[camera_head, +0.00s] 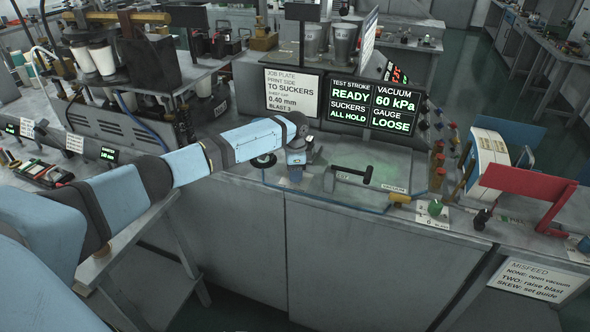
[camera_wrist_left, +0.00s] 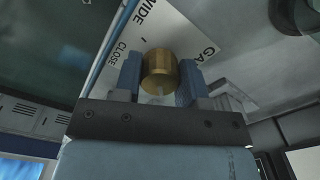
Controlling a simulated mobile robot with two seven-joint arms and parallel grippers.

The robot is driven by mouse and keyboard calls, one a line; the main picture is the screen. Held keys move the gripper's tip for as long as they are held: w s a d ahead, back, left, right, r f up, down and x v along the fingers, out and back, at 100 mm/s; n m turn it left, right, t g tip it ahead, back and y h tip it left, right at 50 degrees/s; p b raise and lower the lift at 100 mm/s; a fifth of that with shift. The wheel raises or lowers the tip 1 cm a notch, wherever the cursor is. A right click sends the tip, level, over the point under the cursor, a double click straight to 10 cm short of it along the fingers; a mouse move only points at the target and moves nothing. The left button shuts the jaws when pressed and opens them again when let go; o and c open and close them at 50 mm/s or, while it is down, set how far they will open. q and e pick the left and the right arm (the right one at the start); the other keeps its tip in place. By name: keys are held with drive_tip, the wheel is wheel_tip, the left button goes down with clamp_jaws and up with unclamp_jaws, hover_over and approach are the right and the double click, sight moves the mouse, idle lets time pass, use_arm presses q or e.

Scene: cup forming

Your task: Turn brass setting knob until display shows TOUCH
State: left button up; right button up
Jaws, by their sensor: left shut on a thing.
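The brass setting knob (camera_wrist_left: 160,73) shows in the left wrist view between the two blue fingers of my left gripper (camera_wrist_left: 156,82), which is shut on it. A white label (camera_wrist_left: 190,35) beside the knob reads WIDE, CLOSE and a partly cut-off GA. In the head view my left gripper (camera_head: 295,172) points down at the left part of the bench panel, and the knob is hidden there. The display (camera_head: 397,108) reads VACUUM 60 kPa and GAUGE LOOSE in green. My right gripper is not in view.
A second screen (camera_head: 349,105) reads TEST STROKE READY, SUCKERS ALL HOLD. A black T-shaped handle (camera_head: 352,174) stands right of my gripper. A green knob (camera_head: 435,208) and a red lever arm (camera_head: 525,183) are farther right. A white job plate (camera_head: 291,93) stands behind.

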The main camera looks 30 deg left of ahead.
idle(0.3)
use_arm(q)
drive_tip(key=o, duration=0.9)
drive_tip(key=shift+r, duration=0.1)
drive_tip(key=shift+r, duration=0.25)
wheel_tip(320, 180, up, 13)
drive_tip(key=shift+r+b, duration=0.1)
drive_tip(key=shift+b, duration=0.55)
